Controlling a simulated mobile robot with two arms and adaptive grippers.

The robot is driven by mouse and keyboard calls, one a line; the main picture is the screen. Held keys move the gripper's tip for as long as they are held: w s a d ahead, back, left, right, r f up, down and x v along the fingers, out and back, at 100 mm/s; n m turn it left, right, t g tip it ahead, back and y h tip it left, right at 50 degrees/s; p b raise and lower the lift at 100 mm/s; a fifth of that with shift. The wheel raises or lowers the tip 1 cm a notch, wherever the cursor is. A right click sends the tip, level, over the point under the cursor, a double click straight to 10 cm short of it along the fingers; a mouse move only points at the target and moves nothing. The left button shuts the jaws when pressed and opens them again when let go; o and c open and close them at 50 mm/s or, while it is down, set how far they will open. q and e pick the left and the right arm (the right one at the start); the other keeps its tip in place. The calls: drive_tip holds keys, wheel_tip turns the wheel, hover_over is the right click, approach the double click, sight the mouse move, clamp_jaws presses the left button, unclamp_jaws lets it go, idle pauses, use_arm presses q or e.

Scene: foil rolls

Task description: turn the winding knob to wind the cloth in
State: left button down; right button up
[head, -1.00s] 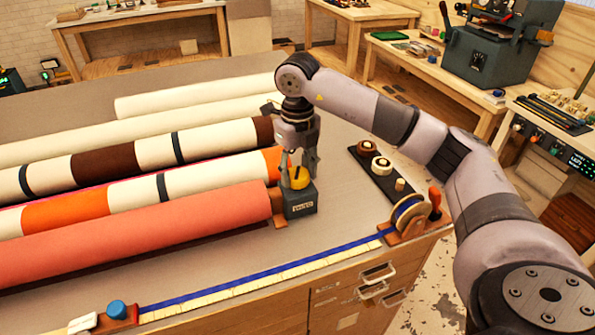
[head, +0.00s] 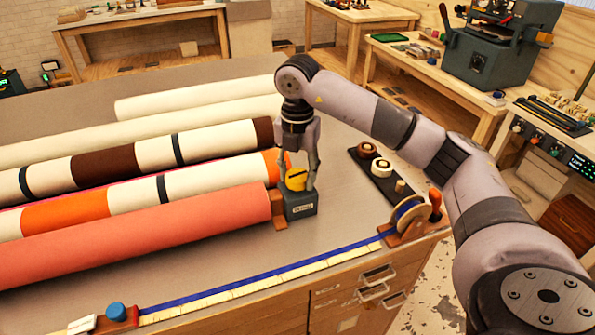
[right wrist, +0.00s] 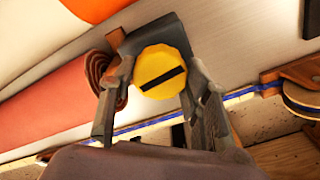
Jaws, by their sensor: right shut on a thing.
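The yellow winding knob (head: 296,180) sits on top of a dark grey box (head: 300,206) at the right end of the salmon cloth roll (head: 140,230). My right gripper (head: 298,170) points down with its fingers on either side of the knob, shut on it. The right wrist view shows the knob (right wrist: 160,72) from above, with a black bar across its face tilted up to the right. The fingers flank it there. The salmon roll also shows in the right wrist view (right wrist: 50,108). My left gripper is not in view.
Several cream, brown and orange rolls (head: 110,160) lie behind the salmon roll. A blue tape (head: 265,273) runs along the table's front edge to a wooden reel (head: 408,215). A black tray with small spools (head: 378,168) stands right of the box. Bare tabletop (head: 345,205) lies between.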

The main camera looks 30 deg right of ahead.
sight(298, 174)
drive_tip(key=m, duration=0.3)
drive_tip(key=shift+r+m, duration=0.1)
drive_tip(key=shift+m, duration=0.2)
drive_tip(key=shift+m+p, duration=0.3)
drive_tip(key=shift+m, duration=1.5)
drive_tip(key=o, duration=1.2)
drive_tip(key=shift+c, duration=0.2)
wheel_tip(298, 174, up, 12)
